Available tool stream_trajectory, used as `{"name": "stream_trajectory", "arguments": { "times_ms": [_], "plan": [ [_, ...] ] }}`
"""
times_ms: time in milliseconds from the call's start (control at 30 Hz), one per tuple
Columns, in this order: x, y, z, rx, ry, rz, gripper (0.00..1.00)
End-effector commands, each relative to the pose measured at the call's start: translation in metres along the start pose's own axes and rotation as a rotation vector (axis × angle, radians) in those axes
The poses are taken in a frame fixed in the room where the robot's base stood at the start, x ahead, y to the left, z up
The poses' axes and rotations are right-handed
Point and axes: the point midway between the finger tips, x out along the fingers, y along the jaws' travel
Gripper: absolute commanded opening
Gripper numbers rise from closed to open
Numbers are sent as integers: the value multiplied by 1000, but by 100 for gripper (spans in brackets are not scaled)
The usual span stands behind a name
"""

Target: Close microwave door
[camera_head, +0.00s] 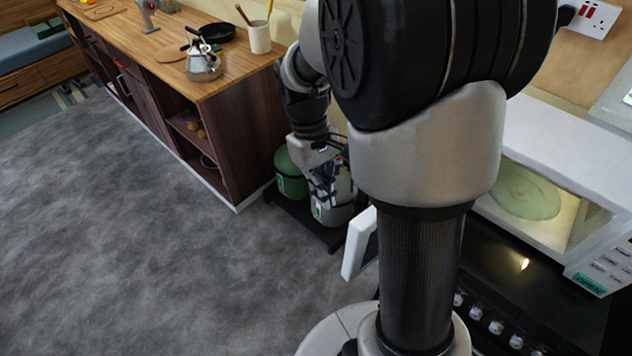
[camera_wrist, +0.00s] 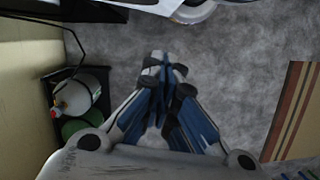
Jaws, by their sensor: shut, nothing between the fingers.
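The white microwave (camera_head: 590,160) stands at the right in the head view, its lit cavity and round greenish turntable (camera_head: 525,190) showing. Its door is open; a white slab that looks like the door's outer end (camera_head: 358,243) sticks out left of my arm, which hides the rest. My gripper (camera_head: 322,200) is left of and above that door end in the picture, pointing down; whether it touches the door I cannot tell. In the wrist view my gripper (camera_wrist: 166,72) has its fingers together, empty, over grey floor.
The microwave is above a black cooker with knobs (camera_head: 495,327). Green and white gas cylinders (camera_head: 291,175) stand on a low dark base behind my gripper. A wooden counter (camera_head: 130,45) with a kettle (camera_head: 203,62) runs along the back left. The grey floor at left is clear.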

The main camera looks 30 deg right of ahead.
Motion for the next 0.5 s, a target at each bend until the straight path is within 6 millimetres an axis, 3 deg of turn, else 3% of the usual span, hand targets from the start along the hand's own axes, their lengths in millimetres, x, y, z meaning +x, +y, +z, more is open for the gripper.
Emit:
{"name": "stream_trajectory", "arguments": {
  "times_ms": [100,333,500],
  "plan": [
    [30,0,1,1,-6,-3,0],
    [79,-1,1,0,-5,-2,0],
    [84,0,24,3,1,0,0]
  ]
}}
